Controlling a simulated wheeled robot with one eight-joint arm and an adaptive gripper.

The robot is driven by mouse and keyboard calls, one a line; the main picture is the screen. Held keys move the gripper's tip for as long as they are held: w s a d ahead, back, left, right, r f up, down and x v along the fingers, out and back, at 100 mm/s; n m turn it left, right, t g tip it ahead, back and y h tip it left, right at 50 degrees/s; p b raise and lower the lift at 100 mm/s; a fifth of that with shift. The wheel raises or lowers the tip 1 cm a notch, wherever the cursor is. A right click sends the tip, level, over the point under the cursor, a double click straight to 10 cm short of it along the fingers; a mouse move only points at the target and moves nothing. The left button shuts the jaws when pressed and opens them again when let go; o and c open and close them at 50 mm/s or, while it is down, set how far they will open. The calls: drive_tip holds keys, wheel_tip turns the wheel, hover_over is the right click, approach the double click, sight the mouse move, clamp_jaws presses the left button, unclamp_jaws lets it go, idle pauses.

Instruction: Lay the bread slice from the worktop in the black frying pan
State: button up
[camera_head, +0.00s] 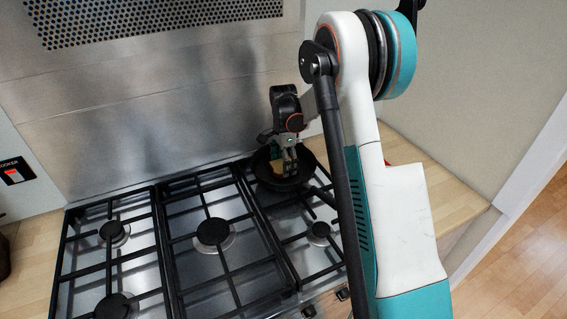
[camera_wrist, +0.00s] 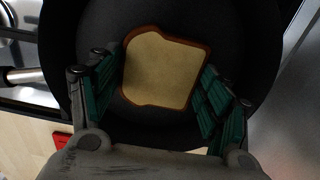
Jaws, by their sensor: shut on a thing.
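The black frying pan (camera_head: 302,181) stands on the back right burner of the cooker. The bread slice (camera_wrist: 163,68), pale with a brown crust, shows between my fingers in the wrist view, with the pan (camera_wrist: 160,17) behind it. My gripper (camera_head: 289,163) points down over the pan. In the wrist view my gripper (camera_wrist: 160,95) has its green-padded fingers on both sides of the slice, shut on it. The slice is within the pan's outline. I cannot tell whether it touches the pan floor. In the head view the slice (camera_head: 277,167) is mostly hidden by my fingers.
The steel hob has black grates (camera_head: 215,232) and several burners, with nothing else on them. A steel back wall (camera_head: 150,130) rises close behind the pan. Wooden worktop (camera_head: 440,190) lies to the right, with a red item (camera_wrist: 62,139) on it, partly seen.

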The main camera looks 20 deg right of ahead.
drive_tip(key=shift+f, duration=0.15)
drive_tip(key=o, duration=1)
drive_tip(key=shift+c, duration=0.2)
